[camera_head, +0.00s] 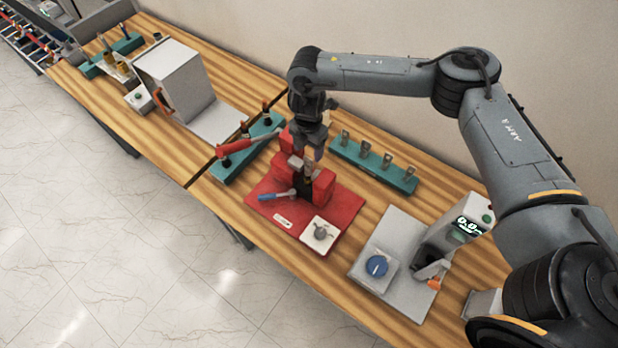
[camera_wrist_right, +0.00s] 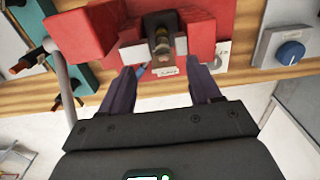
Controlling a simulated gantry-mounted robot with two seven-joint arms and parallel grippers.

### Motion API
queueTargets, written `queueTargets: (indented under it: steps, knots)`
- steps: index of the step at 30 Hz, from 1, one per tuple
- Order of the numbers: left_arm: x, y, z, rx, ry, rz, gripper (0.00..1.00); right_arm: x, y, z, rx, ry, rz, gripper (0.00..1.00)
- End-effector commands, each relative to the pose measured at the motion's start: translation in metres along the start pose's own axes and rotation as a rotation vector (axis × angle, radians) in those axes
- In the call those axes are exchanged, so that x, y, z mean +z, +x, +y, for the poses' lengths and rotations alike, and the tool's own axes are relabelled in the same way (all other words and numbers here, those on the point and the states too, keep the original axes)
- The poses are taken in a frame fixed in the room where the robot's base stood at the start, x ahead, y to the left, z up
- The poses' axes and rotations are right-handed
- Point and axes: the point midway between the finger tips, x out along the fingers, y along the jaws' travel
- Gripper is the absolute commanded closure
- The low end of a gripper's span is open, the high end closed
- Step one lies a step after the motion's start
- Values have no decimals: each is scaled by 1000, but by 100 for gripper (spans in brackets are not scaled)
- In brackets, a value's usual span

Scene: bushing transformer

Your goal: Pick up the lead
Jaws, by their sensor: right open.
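My right gripper (camera_head: 310,152) reaches down over the red clamping fixture (camera_head: 345,205), and its jaws are open. In the right wrist view the two dark fingers (camera_wrist_right: 163,75) are spread apart with nothing between them. A short dark post with a brass-coloured part (camera_wrist_right: 161,42) stands in the grey and red jaws of the fixture, ahead of the fingertips. I cannot tell for certain whether this post is the lead. Several metal pieces stand in a teal rack (camera_head: 372,167) behind the fixture. My left gripper is not in view.
A second teal rack (camera_head: 235,160) with a red-handled tool is at left. A grey device (camera_head: 408,225) with a blue knob stands at right, a grey box (camera_head: 178,78) far left.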

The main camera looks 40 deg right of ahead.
Motion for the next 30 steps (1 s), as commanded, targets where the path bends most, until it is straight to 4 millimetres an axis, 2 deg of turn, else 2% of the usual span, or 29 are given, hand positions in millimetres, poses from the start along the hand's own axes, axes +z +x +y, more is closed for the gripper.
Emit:
queueTargets:
  steps: [8,14,18,28,30]
  knots:
    - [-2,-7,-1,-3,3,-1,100,-2,14,-1,-1,-2,-1,37]
    - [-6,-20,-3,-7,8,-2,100,-9,38,-5,-1,-3,-2,37]
    - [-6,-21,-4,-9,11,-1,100,-8,55,-4,-1,0,-1,37]
    - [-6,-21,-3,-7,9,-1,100,-8,61,-4,2,-2,-1,37]
    - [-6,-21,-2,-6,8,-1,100,-8,61,-4,2,-2,0,48]
